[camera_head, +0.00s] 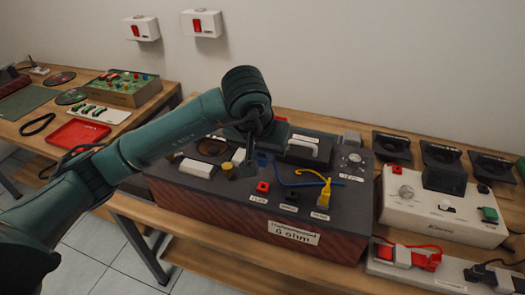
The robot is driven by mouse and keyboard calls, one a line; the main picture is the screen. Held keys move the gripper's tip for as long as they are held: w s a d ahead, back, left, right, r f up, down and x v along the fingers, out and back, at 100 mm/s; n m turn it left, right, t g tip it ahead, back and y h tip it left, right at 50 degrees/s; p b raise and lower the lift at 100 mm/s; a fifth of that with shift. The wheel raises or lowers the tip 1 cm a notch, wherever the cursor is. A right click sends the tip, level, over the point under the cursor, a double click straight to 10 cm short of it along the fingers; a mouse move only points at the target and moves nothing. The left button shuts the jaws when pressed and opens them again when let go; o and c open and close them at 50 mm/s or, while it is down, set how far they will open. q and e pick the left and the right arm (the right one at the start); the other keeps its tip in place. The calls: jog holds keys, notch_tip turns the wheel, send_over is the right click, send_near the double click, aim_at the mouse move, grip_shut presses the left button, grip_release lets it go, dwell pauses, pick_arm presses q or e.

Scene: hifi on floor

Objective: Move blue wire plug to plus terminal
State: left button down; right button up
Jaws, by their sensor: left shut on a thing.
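The amplifier-like box (225,212) has a dark top, a reddish front and a "6 ohm" label. My left gripper (253,158) is above the left-middle of its top, shut on the blue wire plug (263,159), which is small and partly hidden by the fingers. A red terminal (263,187) sits near the front edge, below and right of the gripper. A black terminal (292,196) is between it and the yellow plug. Their small labels are hard to read. My right gripper is not in view.
A white device (440,212) stands to the right, with a power strip (420,274) in front. Black stands (440,155) line the back right. A left table holds a red tray (78,133) and a green-topped box (125,88). A white block (197,168) lies left of the gripper.

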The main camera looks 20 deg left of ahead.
aim_at(262, 165)
pick_arm(q)
jog(key=shift+d+f+b, duration=0.15)
jog(key=shift+f+b, duration=0.35)
jog(key=shift+f, duration=0.45)
jog(key=shift+f+b, duration=0.35)
jog(key=shift+f, duration=0.35)
jog(key=shift+f+b, duration=0.3)
jog(key=shift+f, duration=0.35)
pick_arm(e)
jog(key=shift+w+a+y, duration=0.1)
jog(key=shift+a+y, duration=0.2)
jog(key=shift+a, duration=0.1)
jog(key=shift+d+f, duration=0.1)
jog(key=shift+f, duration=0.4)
